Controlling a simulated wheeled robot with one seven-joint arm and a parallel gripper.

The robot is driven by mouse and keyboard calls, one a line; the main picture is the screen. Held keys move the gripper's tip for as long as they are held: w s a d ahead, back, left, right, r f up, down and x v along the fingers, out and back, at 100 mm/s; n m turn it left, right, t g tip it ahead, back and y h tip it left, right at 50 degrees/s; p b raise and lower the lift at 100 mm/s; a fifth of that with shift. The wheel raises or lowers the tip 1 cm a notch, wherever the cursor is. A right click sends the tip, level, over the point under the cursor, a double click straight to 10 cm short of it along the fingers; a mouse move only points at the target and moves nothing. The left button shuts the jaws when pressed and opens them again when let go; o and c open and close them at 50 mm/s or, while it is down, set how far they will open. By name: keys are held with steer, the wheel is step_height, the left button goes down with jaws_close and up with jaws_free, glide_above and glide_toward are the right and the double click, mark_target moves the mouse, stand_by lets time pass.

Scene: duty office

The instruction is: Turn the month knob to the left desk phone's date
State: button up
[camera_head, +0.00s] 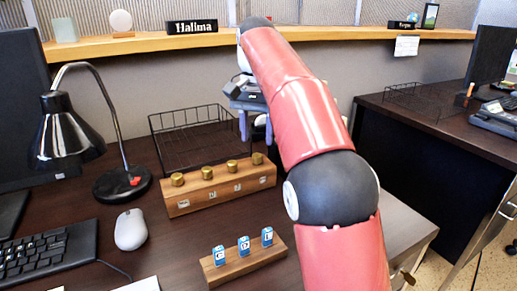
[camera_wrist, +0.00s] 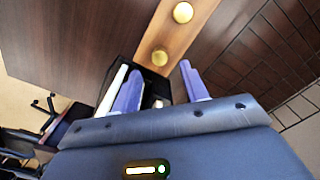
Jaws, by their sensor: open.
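A wooden block (camera_head: 222,194) on the near desk carries a row of brass knobs, with small picture labels on its front that I cannot read. The rightmost knob (camera_head: 257,158) is nearest my gripper (camera_head: 255,128). Which one is the month knob I cannot tell. In the wrist view two knobs on the block (camera_wrist: 183,12) (camera_wrist: 159,57) show ahead of my fingers. My gripper (camera_wrist: 160,68) is open, its two blue fingers apart; a pale round thing shows between them lower down. A desk phone (camera_head: 495,118) stands on the right-hand desk; its date is unreadable.
A smaller wooden block (camera_head: 250,265) with three blue tags stands in front. A wire tray (camera_head: 190,125) is behind the knob block. A lamp (camera_head: 68,135), mouse (camera_head: 130,230) and keyboard (camera_head: 48,255) are at left. My arm covers the near desk's right part.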

mark_target(257, 154)
steer(key=shift+f+b, duration=0.3)
steer(key=shift+f, duration=2.25)
jaws_close()
steer(key=shift+n, duration=0.4)
steer(key=shift+n+p, duration=0.3)
steer(key=shift+n, duration=2.2)
jaws_free()
